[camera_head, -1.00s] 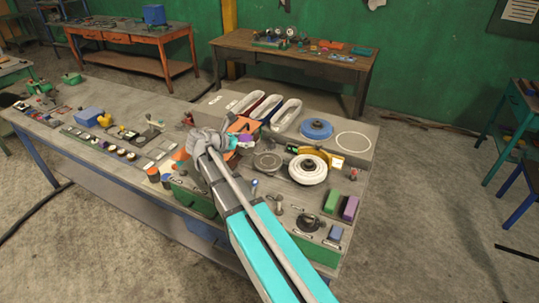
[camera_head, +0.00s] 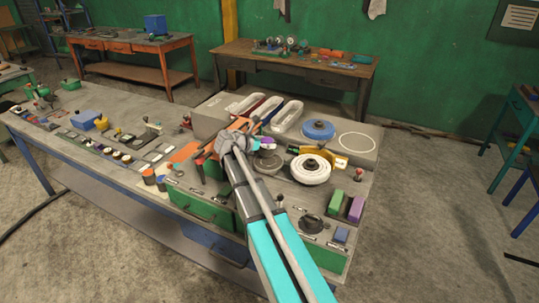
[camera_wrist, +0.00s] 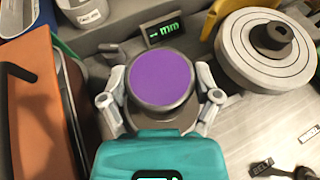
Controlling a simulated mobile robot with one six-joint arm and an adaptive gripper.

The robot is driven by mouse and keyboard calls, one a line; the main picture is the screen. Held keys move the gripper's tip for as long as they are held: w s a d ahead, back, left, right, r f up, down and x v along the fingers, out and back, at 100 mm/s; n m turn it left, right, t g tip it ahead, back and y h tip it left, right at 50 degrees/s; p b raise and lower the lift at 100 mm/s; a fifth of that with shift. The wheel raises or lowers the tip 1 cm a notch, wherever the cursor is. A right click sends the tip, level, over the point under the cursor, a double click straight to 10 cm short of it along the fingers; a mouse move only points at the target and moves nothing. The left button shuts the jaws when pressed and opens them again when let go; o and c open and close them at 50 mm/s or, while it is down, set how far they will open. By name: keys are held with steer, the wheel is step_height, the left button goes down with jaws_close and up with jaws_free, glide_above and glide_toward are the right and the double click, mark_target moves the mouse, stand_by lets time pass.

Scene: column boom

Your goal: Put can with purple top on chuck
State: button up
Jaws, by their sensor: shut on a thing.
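The can with the purple top (camera_wrist: 160,78) is held upright between the two fingers of my gripper (camera_wrist: 160,98) in the wrist view. In the head view its purple top (camera_head: 267,143) shows just right of my gripper (camera_head: 256,144). My gripper is shut on the can's sides. A flat grey round disc (camera_head: 268,163), which looks like the chuck, lies just below the can in the head view. In the wrist view the can and my gripper hide most of what is beneath. I cannot tell how high the can is above the disc.
A white stepped disc with a dark hub (camera_head: 310,169) stands right of the grey disc, with a yellow part (camera_head: 322,153) behind it. A small display (camera_wrist: 163,30) stands behind the can. An orange panel (camera_wrist: 32,90) rises at left. Green and purple blocks (camera_head: 355,209) lie at front right.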

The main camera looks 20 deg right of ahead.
mark_target(268, 150)
steer(key=shift+f, duration=0.1)
stand_by(0.3)
steer(key=shift+w+d+f+b, duration=0.2)
steer(key=shift+d+f+b, duration=0.3)
steer(key=shift+f+b, duration=1.5)
steer(key=shift+f, duration=0.2)
steer(key=o, duration=1.1)
steer(key=shift+r, duration=0.1)
steer(key=shift+r, duration=0.15)
